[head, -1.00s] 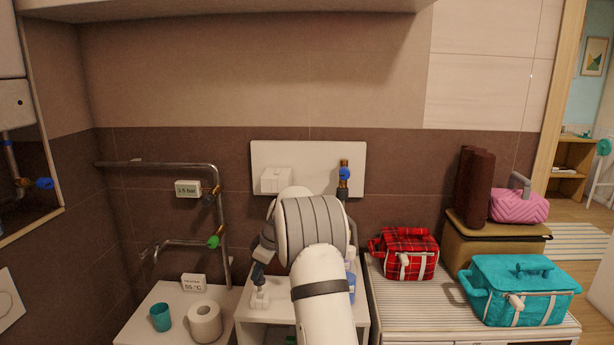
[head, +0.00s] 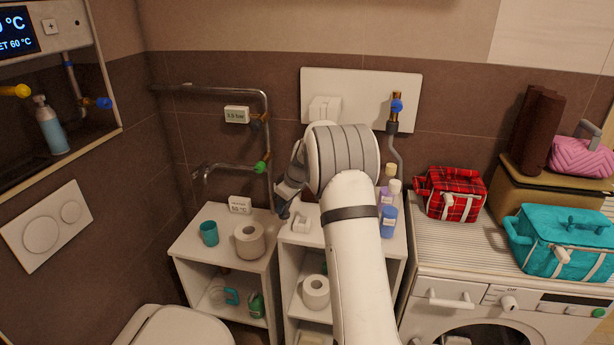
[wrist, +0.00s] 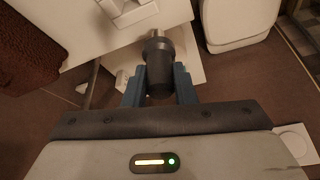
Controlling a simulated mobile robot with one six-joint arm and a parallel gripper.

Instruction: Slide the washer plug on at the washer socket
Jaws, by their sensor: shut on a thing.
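My gripper (wrist: 160,82) is shut on a dark grey cylindrical piece with a paler metal end, which I take as the washer plug (wrist: 159,66). Its blue-grey fingers press on both sides. In the head view my gripper (head: 284,211) is low to the left of my wrist, just left of a small white block (head: 301,224) on the cabinet top; the plug cannot be made out there. A white box (head: 323,108) on the white wall panel (head: 360,88) may be the washer socket. It is above my wrist, partly hidden, and apart from my gripper.
A blue-handled valve (head: 396,105) with a hose is right of my arm. Pipes (head: 268,150) run at the left. Bags (head: 450,194) sit on the washer (head: 455,270).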

